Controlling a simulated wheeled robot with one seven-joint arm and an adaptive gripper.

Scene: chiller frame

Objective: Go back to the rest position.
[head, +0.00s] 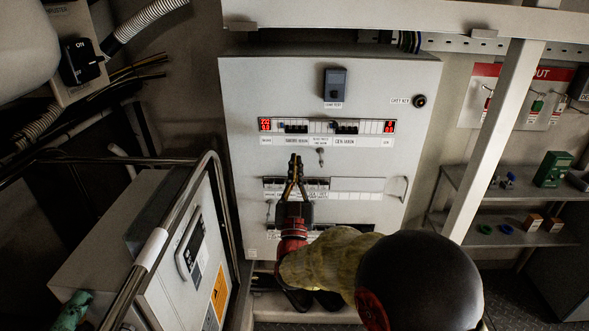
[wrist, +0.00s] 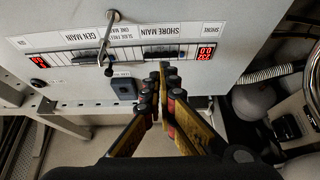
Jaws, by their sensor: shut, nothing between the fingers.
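My gripper (head: 295,162) is in front of the grey electrical panel (head: 400,90), pointing up below the breaker row in the head view. In the wrist view its fingers (wrist: 163,72) are together with nothing between them. The panel face (wrist: 200,60) shows upside down there, with the fingertips near the breaker strip's SHORE MAIN side. Whether they touch the panel I cannot tell. My arm hides part of the panel's lower rows in the head view.
A small lever (head: 321,155) sticks out under the breaker row (head: 330,126), which has red displays. A metal rail (head: 150,245) and a control box (head: 200,250) stand at left. A white post (head: 495,140) and shelves (head: 500,230) are at right.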

